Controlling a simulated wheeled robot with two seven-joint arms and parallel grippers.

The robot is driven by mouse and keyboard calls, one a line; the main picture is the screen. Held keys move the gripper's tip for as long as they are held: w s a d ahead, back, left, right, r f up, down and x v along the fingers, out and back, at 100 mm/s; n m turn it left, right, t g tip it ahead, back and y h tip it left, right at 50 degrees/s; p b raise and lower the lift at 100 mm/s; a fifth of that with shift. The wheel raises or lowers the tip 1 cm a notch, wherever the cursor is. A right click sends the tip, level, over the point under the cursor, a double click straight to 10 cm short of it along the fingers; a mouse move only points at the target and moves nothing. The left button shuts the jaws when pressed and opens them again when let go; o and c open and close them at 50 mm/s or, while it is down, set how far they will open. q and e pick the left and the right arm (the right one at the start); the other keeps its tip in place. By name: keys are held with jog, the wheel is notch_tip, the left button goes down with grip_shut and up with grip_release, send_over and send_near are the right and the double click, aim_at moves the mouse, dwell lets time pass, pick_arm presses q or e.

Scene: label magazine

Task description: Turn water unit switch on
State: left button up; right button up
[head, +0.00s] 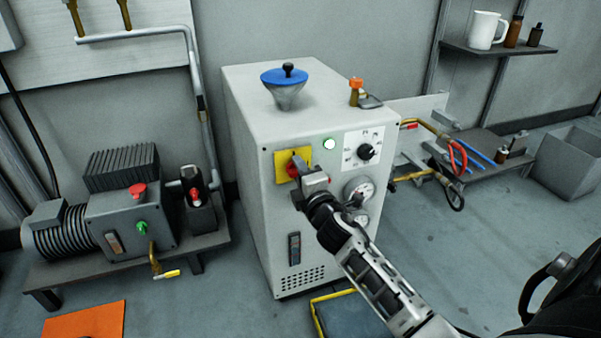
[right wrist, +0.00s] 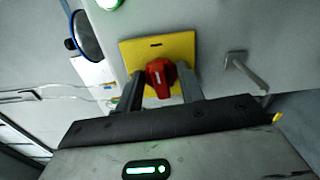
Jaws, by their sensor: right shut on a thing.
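The water unit (head: 250,150) is a pale grey cabinet in the middle of the head view. Its switch is a red rotary knob (right wrist: 160,76) on a yellow plate (right wrist: 190,47); in the head view the yellow plate (head: 281,166) shows on the front, upper left. My right gripper (right wrist: 158,90) is shut on the red knob, with one finger on each side of it. In the head view the gripper covers part of the knob. My left gripper is not in view.
A black dial (head: 366,152) and gauges (head: 359,190) sit right of the switch. A blue-lidded funnel (head: 285,84) stands on top. A pump (head: 115,215) on a low bench is at left. A bench with hoses (head: 450,158) is at right.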

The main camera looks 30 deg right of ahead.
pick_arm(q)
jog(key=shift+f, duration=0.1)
pick_arm(e)
jog(key=shift+m, duration=0.7)
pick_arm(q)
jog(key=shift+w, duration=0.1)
pick_arm(e)
jog(key=o, duration=1)
jog(key=shift+c, duration=0.2)
